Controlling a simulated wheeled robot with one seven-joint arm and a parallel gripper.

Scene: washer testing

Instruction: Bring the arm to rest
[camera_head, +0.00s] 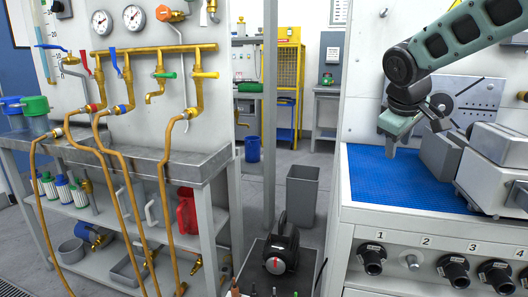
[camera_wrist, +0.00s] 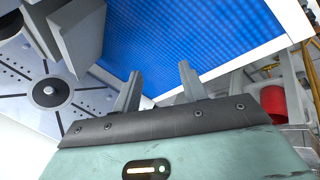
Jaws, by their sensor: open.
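My gripper (camera_head: 392,150) hangs from my arm at the right of the head view, above the back left part of a blue mat (camera_head: 385,186). In the wrist view the two grey fingers of my gripper (camera_wrist: 160,88) stand apart with nothing between them. The blue mat (camera_wrist: 200,40) shows beyond the fingertips. I cannot tell the exact gap between the fingertips and the mat.
Grey blocks (camera_head: 441,153) and a larger grey fixture (camera_head: 490,165) stand close to the right of my gripper. A perforated plate with a round disc (camera_head: 468,100) is behind. Numbered black knobs (camera_head: 372,258) line the bench front. A pipe bench (camera_head: 130,155) stands at left.

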